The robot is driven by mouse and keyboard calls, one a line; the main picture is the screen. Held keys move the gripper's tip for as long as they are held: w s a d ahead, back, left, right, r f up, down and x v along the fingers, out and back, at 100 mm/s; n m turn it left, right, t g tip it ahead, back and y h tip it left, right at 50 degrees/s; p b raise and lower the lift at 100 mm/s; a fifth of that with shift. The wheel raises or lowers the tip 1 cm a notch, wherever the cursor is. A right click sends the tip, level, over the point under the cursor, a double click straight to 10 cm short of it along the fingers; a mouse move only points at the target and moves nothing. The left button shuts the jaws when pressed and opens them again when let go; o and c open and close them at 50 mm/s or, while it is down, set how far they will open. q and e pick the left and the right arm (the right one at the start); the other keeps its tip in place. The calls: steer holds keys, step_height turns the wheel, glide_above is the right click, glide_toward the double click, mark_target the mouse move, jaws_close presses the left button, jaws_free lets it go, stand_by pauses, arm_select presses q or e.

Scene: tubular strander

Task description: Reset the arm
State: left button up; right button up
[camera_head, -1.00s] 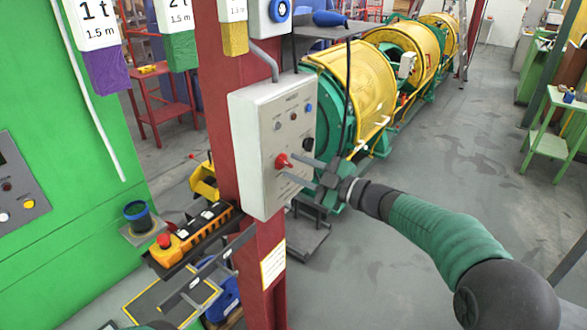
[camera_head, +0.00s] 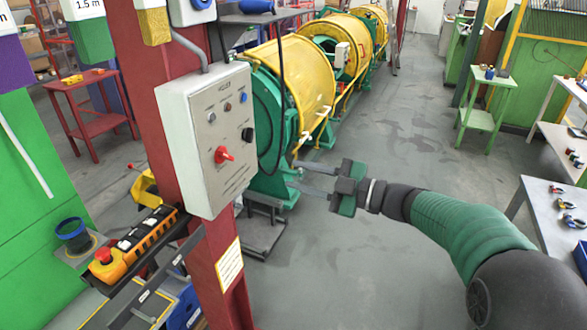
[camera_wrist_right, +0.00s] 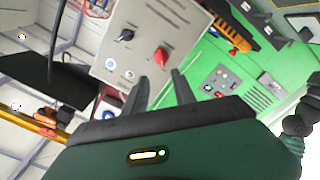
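The control box (camera_head: 208,137) is a light grey panel on a red column, with a red rotary switch (camera_head: 222,155), a black knob (camera_head: 247,134) and small buttons. My right gripper (camera_head: 294,175) is right of the box, clear of it and empty. Its two grey fingers are apart. In the right wrist view the open fingers (camera_wrist_right: 160,78) lie across the lower part of the picture, with the red switch (camera_wrist_right: 161,56) and black knob (camera_wrist_right: 126,35) beyond them; a gap to the box shows in the head view. I cannot make out my left gripper.
A yellow-and-green strander (camera_head: 293,78) stretches behind the box. A yellow pendant with a red button (camera_head: 108,262) sits left of the column. Grey tables (camera_head: 549,212) with small tools stand at the right. The grey floor (camera_head: 400,150) between is clear.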

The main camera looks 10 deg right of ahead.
steer(key=d+f+m+t+h, duration=0.1)
steer(key=d+f+m+h, duration=0.3)
steer(key=f+m+h, duration=0.25)
steer(key=d+f+m+t+h, duration=0.1)
steer(key=d+f+m+h, duration=0.3)
steer(key=f+m+h, duration=0.25)
steer(key=s+a+f+m+g, duration=0.1)
steer(key=s+f+m+g, duration=0.2)
steer(key=s+f, duration=0.6)
steer(key=s+a+f+m+g+h, duration=0.1)
steer(key=s+f+m+g, duration=0.2)
steer(key=s+f+g, duration=0.4)
steer(key=s+f, duration=0.1)
steer(key=s, duration=0.7)
steer(key=shift+s+a+f+m, duration=0.2)
steer(key=shift+s+f+m, duration=0.15)
steer(key=shift+s+m, duration=0.05)
